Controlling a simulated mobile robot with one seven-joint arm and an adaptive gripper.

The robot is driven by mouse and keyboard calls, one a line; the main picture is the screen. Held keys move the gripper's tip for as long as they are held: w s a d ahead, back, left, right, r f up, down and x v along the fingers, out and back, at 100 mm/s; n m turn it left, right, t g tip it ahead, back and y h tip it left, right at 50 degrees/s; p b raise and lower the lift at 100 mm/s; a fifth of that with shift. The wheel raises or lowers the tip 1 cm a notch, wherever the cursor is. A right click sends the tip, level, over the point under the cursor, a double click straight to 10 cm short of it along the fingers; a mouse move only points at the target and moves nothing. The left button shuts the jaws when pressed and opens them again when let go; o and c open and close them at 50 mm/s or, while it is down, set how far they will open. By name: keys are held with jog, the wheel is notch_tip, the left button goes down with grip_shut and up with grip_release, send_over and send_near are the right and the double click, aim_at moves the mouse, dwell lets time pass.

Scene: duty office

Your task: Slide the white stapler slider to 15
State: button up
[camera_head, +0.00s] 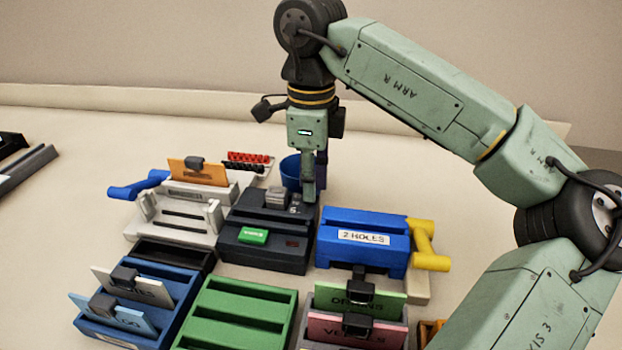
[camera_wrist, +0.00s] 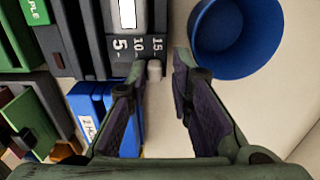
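The black stapler (camera_head: 262,234) stands mid-table with a green button (camera_head: 253,236) and a grey block (camera_head: 278,198) on top. In the wrist view the block's white strip (camera_wrist: 127,14) is above the scale (camera_wrist: 138,46) marked 5, 10, 15. A small pale knob (camera_wrist: 154,70) sticks out by the scale's edge, close to the 15. I cannot tell whether the strip or this knob is the slider. My gripper (camera_wrist: 155,82) is open, its fingers either side of the knob in the picture; contact is not clear. It also shows at the stapler's back right corner (camera_head: 308,192).
A blue cup (camera_head: 290,172) stands close behind the stapler, beside my gripper. A blue two-hole punch (camera_head: 362,240) with a yellow handle is to the right. A grey device (camera_head: 175,218) is to the left. Blue and green trays (camera_head: 240,308) fill the front. The table behind is mostly clear.

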notch_tip(320, 180, up, 12)
dwell(0.6)
